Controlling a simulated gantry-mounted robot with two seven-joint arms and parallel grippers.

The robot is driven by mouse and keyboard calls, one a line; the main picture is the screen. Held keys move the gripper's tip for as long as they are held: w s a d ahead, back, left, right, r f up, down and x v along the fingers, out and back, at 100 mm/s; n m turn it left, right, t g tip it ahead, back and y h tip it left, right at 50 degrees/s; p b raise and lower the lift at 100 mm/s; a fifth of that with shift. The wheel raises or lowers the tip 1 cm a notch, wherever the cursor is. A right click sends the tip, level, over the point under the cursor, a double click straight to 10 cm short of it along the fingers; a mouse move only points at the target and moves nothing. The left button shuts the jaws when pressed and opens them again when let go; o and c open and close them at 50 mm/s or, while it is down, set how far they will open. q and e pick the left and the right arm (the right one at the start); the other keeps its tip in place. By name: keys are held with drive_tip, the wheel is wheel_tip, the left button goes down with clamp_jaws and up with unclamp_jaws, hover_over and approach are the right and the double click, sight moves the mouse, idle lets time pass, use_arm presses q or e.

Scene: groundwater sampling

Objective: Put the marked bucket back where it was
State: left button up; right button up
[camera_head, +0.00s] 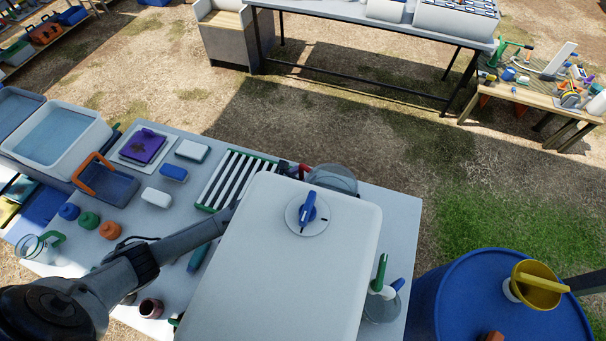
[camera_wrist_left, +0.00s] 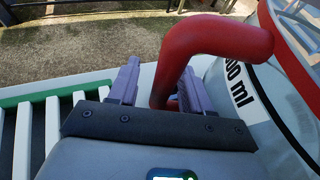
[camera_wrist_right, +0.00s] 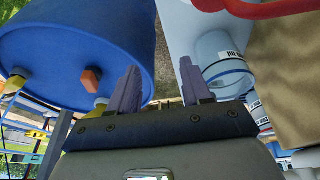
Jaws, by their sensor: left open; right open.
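A clear, round marked bucket (camera_head: 338,179) with a red handle (camera_head: 303,170) stands behind the large white box, which partly hides it. In the left wrist view the bucket (camera_wrist_left: 255,95) shows a white label ending in "00 ml". My left gripper (camera_wrist_left: 160,78) is open, with its two fingers on either side of the lower part of the red handle (camera_wrist_left: 215,38). I cannot tell whether they touch it. My right gripper (camera_wrist_right: 160,85) is open and empty, and does not show in the head view. Clear labelled vessels (camera_wrist_right: 222,62) lie beyond its right finger.
The white box (camera_head: 285,265) with a blue knob fills the table's middle. A white-striped rack (camera_head: 238,178), sponges and coloured bottles stand to its left. The table's right end (camera_head: 398,225) has some bare room.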

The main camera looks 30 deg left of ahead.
use_arm(q)
drive_tip(key=shift+r, duration=0.1)
drive_tip(key=shift+s+r, duration=0.1)
drive_tip(key=shift+s, duration=0.05)
drive_tip(key=p+v, duration=0.1)
drive_tip(key=v, duration=1)
drive_tip(key=shift+s, duration=0.35)
